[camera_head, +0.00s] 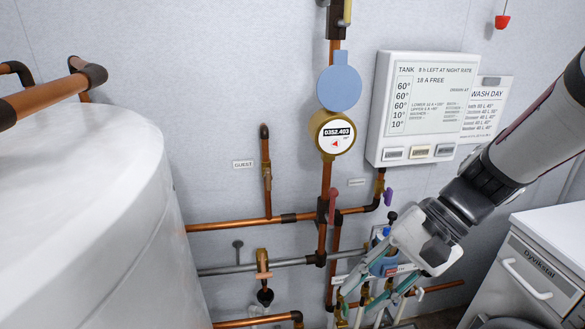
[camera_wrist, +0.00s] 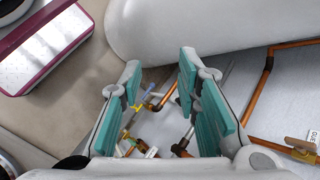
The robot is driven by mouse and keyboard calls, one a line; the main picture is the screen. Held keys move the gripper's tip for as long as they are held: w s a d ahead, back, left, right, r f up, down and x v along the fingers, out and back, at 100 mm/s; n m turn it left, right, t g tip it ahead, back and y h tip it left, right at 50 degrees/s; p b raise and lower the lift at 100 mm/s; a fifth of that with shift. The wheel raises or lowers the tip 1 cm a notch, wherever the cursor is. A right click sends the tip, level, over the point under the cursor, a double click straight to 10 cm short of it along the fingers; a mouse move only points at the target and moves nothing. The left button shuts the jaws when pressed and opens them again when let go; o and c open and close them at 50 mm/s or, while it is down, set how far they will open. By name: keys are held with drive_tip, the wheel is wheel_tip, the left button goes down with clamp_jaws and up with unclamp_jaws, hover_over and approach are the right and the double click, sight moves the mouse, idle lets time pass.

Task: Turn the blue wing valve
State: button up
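My gripper (camera_head: 375,288) is at the lower right of the head view, reaching down among the pipes, its teal-padded fingers spread apart. In the wrist view my gripper (camera_wrist: 160,98) is open, with pipework visible between the pads and nothing held. In the head view a small blue part (camera_head: 386,231) shows just behind my gripper. I cannot tell whether these are the same part. My gripper hides much of that area.
A white tank (camera_head: 90,200) fills the left side. Copper pipes (camera_head: 240,224) cross the wall, with a round brass meter (camera_head: 335,135) above. A purple handle (camera_head: 388,196) and a red handle (camera_head: 333,205) stand close to my gripper. A white appliance (camera_head: 540,265) stands at right.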

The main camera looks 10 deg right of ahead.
drive_tip(key=w+d+f+m+t+y+b, duration=0.3)
drive_tip(key=w+f+m+y+b, duration=0.25)
drive_tip(key=w+f, duration=0.4)
drive_tip(key=m+t+h+b, duration=1.25)
drive_tip(key=m+t, duration=0.35)
drive_tip(key=m, duration=0.6)
approach(399, 300)
drive_tip(key=shift+h, duration=0.3)
drive_tip(key=w+b, duration=0.1)
drive_tip(key=w, duration=0.2)
drive_tip(key=w+b, duration=0.1)
drive_tip(key=w, duration=0.3)
drive_tip(key=w+a+b, duration=0.1)
drive_tip(key=w, duration=0.3)
drive_tip(key=shift+r, duration=0.15)
clamp_jaws()
